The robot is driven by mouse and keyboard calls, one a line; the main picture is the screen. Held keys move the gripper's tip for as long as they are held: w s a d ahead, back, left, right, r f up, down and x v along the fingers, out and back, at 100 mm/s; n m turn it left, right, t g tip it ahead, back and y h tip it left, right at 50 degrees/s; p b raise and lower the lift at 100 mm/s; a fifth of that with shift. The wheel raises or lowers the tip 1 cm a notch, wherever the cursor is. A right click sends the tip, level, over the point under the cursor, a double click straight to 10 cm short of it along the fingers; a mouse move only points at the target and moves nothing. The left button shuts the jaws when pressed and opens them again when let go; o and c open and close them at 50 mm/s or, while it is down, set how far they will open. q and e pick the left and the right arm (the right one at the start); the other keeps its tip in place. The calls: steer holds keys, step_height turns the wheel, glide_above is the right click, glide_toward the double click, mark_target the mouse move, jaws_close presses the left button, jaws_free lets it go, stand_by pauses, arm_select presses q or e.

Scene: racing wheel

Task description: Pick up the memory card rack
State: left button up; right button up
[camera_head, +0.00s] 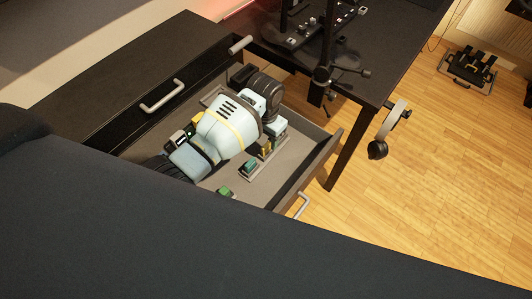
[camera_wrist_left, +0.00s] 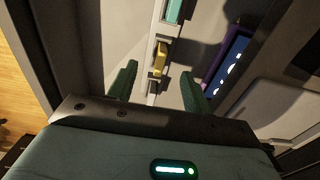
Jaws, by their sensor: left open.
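The memory card rack (camera_head: 268,160) is a narrow grey strip lying in the open drawer, with a teal card and a yellow card standing in it. My left gripper (camera_head: 274,130) reaches down into the drawer at the rack's far end; its fingertips are hidden in the head view. In the left wrist view, the rack (camera_wrist_left: 152,87) runs up the picture with its yellow and teal cards. The green fingers of my left gripper (camera_wrist_left: 158,88) are open, one on each side of the rack, with nothing gripped. My right gripper is not in view.
The drawer (camera_head: 295,172) has raised walls close around my left arm. A small green item (camera_head: 225,192) lies near its front. A purple-edged object (camera_wrist_left: 230,60) lies right of the rack in the wrist view. A black desk (camera_head: 395,45) stands beyond the drawer.

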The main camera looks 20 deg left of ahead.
mark_target(266, 145)
arm_select(q)
steer(key=shift+f+b, duration=0.85)
steer(key=shift+f, duration=2.65)
steer(key=shift+w, duration=0.1)
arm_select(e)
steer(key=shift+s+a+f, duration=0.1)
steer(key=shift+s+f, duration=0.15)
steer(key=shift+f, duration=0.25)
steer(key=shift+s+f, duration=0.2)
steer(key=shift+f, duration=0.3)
arm_select(q)
jaws_close()
